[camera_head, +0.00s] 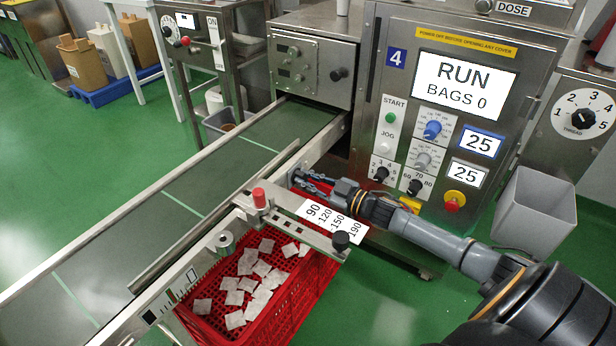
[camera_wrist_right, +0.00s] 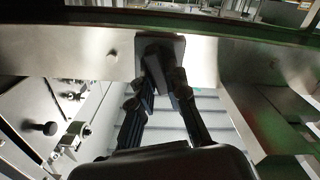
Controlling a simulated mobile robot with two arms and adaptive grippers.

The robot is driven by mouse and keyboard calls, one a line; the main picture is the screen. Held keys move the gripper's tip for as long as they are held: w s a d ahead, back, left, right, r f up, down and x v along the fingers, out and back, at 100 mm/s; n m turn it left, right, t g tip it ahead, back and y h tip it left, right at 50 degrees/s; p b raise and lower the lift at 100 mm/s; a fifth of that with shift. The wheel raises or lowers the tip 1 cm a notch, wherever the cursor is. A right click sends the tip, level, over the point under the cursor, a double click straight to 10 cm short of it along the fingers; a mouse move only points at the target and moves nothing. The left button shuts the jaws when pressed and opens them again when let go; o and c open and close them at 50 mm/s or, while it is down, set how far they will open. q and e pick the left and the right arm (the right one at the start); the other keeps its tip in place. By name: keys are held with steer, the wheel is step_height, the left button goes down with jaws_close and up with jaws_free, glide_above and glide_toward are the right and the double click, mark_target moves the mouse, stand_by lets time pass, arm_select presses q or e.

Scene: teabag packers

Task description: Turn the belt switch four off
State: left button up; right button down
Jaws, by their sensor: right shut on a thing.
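Machine four (camera_head: 470,60) stands at the upper right, with a blue "4" label (camera_head: 396,58) and a display reading "RUN, BAGS 0". The belt (camera_head: 220,175) runs from it down to the lower left. My right gripper (camera_head: 304,181) reaches in from the right to the near side rail of the belt, beside the machine's front. In the wrist view, its fingers (camera_wrist_right: 163,84) are closed together on a dark switch lever at a small grey square plate (camera_wrist_right: 178,45) on the metal rail. The fingers cover most of the switch, so its position cannot be told. My left gripper is not in view.
A red crate (camera_head: 318,276) with several white teabags stands below the rail. A red-topped knob (camera_head: 259,197) and a black knob (camera_head: 341,240) on a metal arm sit near my gripper. A grey bin (camera_head: 535,212) stands at the right. Green floor is free at the left.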

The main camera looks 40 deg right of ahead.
steer(key=n, duration=0.4)
steer(key=shift+a+n+p, duration=0.1)
steer(key=shift+n+p, duration=0.2)
steer(key=shift+p, duration=0.05)
arm_select(q)
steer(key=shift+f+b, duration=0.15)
steer(key=shift+b, duration=0.5)
arm_select(e)
steer(key=shift+s+a+f+n, duration=0.1)
steer(key=shift+f+n, duration=0.05)
steer(key=shift+n, duration=2.05)
steer(key=shift+f+n, duration=0.15)
steer(key=shift+n, duration=2.35)
steer(key=c, duration=1.3)
jaws_free()
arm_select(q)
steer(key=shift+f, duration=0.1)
arm_select(e)
steer(key=v, duration=1.2)
